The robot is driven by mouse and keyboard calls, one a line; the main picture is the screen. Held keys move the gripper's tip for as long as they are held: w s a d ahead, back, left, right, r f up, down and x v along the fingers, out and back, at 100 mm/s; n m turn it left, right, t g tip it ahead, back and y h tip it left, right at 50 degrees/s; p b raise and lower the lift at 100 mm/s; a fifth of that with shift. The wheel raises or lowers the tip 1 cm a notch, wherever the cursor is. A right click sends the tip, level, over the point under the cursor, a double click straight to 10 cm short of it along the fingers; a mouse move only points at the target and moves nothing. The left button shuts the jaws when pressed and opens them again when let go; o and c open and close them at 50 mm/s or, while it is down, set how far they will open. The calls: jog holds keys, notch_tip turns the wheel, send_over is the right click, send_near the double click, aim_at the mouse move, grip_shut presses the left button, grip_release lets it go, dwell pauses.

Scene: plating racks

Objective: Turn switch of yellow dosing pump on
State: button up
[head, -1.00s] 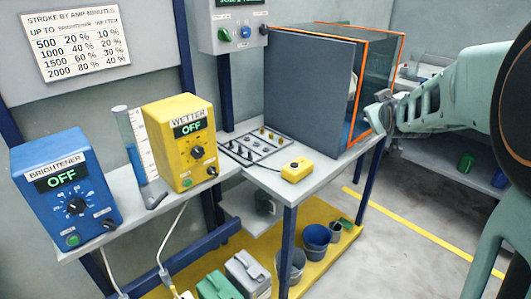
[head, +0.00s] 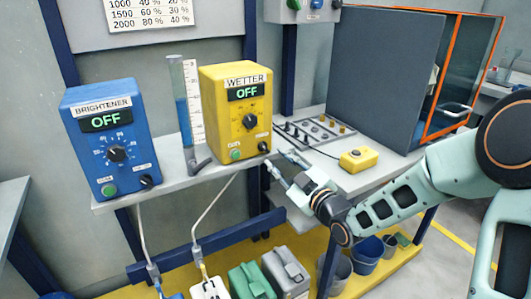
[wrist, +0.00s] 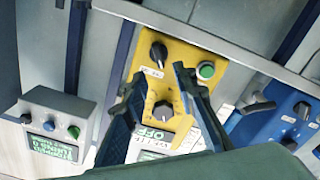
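The yellow dosing pump (head: 215,90), labelled WETTER, stands on the grey shelf. Its display (head: 247,92) reads OFF. A large black dial (head: 250,120) sits on its front, with a green button (head: 235,154) at lower left and a small black switch knob (head: 264,147) at lower right. My gripper (head: 279,161) is open and empty, just right of and below that switch in the head view. In the wrist view the pump appears upside down; the switch (wrist: 158,51) lies beyond and between my spread fingertips (wrist: 160,78), apparently apart from them.
The blue BRIGHTENER pump (head: 92,140), also OFF, stands left on the shelf (head: 185,180). A measuring cylinder (head: 183,105) stands between the pumps. A yellow button box (head: 359,159) and a control plate (head: 313,132) lie to the right. Buckets and canisters stand below.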

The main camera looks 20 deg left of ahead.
aim_at(265, 148)
jog(key=b+x, duration=0.1)
jog(key=x, duration=0.6)
jog(key=shift+w, duration=0.1)
jog(key=shift+c, duration=0.4)
grip_shut()
